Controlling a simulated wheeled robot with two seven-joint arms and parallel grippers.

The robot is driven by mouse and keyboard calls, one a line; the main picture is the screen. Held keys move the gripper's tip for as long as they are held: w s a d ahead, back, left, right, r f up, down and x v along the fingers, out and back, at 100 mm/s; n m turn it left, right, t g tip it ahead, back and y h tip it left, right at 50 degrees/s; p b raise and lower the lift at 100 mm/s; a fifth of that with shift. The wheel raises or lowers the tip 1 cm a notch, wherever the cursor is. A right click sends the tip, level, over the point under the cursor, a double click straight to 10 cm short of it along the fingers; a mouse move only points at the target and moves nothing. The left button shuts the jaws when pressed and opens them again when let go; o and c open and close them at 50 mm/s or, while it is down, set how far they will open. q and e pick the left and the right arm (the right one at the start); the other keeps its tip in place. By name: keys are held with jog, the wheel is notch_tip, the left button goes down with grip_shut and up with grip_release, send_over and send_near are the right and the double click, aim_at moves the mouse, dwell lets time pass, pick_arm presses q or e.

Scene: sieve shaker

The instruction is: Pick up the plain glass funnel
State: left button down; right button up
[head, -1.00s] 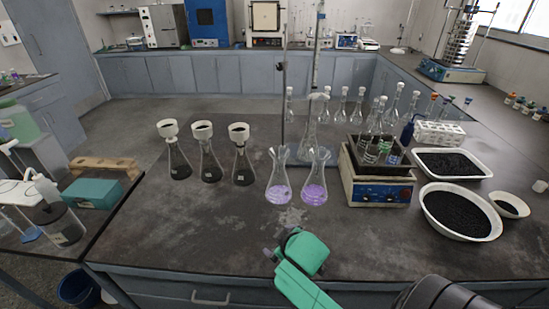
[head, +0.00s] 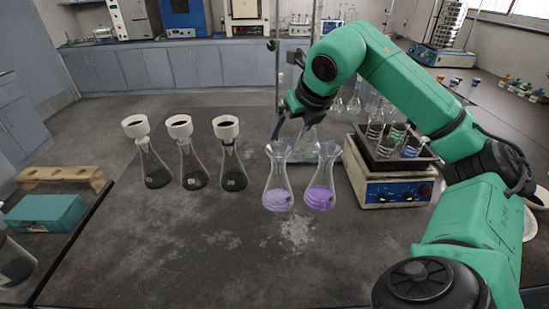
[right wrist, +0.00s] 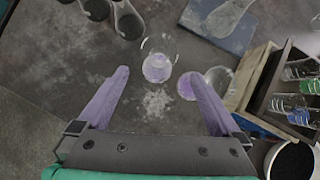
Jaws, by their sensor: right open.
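Two clear flasks with purple liquid stand side by side mid-table, a left one (head: 278,190) and a right one (head: 320,190). Each has a clear, flared glass top like a plain glass funnel, at left (head: 279,151) and right (head: 328,150). Whether these are separate pieces is hard to tell. My right gripper (head: 292,132) is open and empty, above and behind the left flask's top. In the right wrist view its fingers (right wrist: 158,78) spread on either side of the left flask (right wrist: 157,70), whose clear rim (right wrist: 158,45) shows between and beyond them. My left gripper is out of view.
Three dark-filled flasks (head: 192,170) with white funnels (head: 180,127) stand at left. A cream device with a blue panel (head: 395,191), holding small beakers, stands close at right. A teal box (head: 45,213) and wooden rack (head: 62,176) are far left. The front table is clear.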

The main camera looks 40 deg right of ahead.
jog(key=p, duration=0.1)
send_near(278, 151)
jog(key=shift+w+a+f, duration=0.15)
jog(key=shift+w+f, duration=0.1)
jog(key=shift+f, duration=0.35)
jog(key=shift+w+a+f, duration=0.1)
jog(key=shift+w+f, duration=0.15)
jog(key=shift+f, duration=0.4)
jog(key=p+x, duration=0.2)
jog(key=x, duration=0.3)
jog(key=shift+s+p, duration=0.1)
jog(key=shift+p, duration=0.3)
jog(key=shift+f, duration=0.3)
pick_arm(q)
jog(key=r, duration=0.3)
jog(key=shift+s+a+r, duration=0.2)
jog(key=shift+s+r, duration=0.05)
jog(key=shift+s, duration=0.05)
pick_arm(e)
jog(key=shift+r, duration=0.1)
jog(key=c, duration=1.1)
jog(key=shift+c, duration=0.2)
